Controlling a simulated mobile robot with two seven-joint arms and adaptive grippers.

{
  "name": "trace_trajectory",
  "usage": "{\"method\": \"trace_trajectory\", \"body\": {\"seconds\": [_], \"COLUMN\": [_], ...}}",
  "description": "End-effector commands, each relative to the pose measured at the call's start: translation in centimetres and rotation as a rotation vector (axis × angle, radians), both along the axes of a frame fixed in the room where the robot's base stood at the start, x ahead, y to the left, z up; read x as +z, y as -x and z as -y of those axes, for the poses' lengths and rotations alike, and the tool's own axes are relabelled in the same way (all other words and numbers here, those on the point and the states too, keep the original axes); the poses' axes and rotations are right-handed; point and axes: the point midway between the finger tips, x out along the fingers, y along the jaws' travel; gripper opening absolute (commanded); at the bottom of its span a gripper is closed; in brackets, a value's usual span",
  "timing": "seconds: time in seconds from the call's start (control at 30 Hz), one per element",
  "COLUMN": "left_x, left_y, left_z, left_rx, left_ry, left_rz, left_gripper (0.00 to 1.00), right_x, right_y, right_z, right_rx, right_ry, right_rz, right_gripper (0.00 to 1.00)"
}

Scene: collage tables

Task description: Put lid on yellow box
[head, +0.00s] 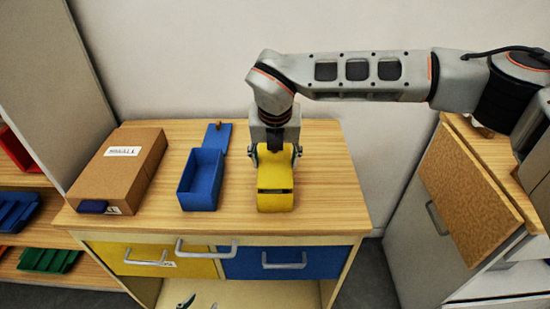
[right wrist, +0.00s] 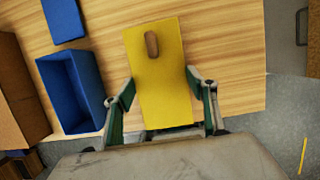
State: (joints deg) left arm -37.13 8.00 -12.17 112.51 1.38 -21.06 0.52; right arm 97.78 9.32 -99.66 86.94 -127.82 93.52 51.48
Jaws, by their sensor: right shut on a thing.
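My right gripper (head: 274,158) comes down from above and is shut on the yellow lid (right wrist: 165,90). The lid is a flat yellow plate with a brown knob (right wrist: 151,44); the fingers clasp its two long sides. In the head view the lid (head: 274,177) lies over the yellow box (head: 275,202), with a dark gap between them at the front. I cannot tell whether the lid touches the box; most of the box is hidden under it. Two small tips at the bottom edge of the head view seem to be my left gripper (head: 199,304), mostly cut off.
A blue open box (head: 200,182) stands left of the yellow box, with a blue lid (head: 216,137) behind it. A cardboard box (head: 118,168) is further left. The wooden tabletop (head: 335,200) is clear to the right. Drawer handles (head: 283,265) stick out at the front.

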Motion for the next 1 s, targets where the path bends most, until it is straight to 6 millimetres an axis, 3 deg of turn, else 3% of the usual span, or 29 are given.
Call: {"method": "trace_trajectory", "body": {"seconds": [1.0], "left_x": [-1.06], "left_y": [0.31], "left_z": [-0.02], "left_rx": [0.0], "left_ry": [-0.001], "left_rz": [-0.009], "left_gripper": [0.4], "right_x": [-0.67], "right_y": [-0.01], "right_z": [0.01], "right_rx": [0.0], "right_ry": [0.0], "right_rz": [0.0], "right_gripper": [0.37]}}
